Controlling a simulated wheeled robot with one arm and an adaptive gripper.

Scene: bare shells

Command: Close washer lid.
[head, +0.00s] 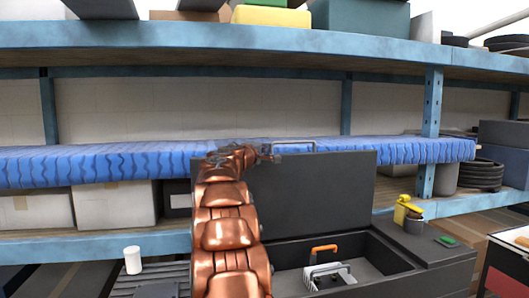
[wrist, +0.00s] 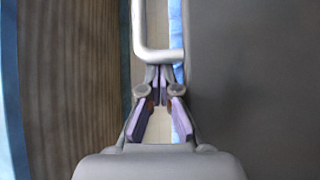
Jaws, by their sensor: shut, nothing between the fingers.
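The washer lid (head: 315,195) is a dark grey panel standing upright, open, at the back of the dark washer body (head: 432,255). A silver bar handle (head: 293,143) sits at its top edge. In the wrist view the lid fills the right side (wrist: 255,90), and the handle (wrist: 160,54) hangs in the top middle. My gripper (head: 268,155) is at the lid's top edge, just left of the handle. In the wrist view my gripper (wrist: 160,72) is shut and empty, its tips close to the handle's end; I cannot tell whether they touch. My arm hides the lid's left part.
Inside the open washer lies a white item with an orange handle (head: 325,250). A yellow item (head: 405,210), a grey cup (head: 414,224) and a green item (head: 447,241) rest on its right ledge. A blue shelf with a blue mattress (head: 100,165) stands close behind the lid. A white cylinder (head: 132,260) stands left.

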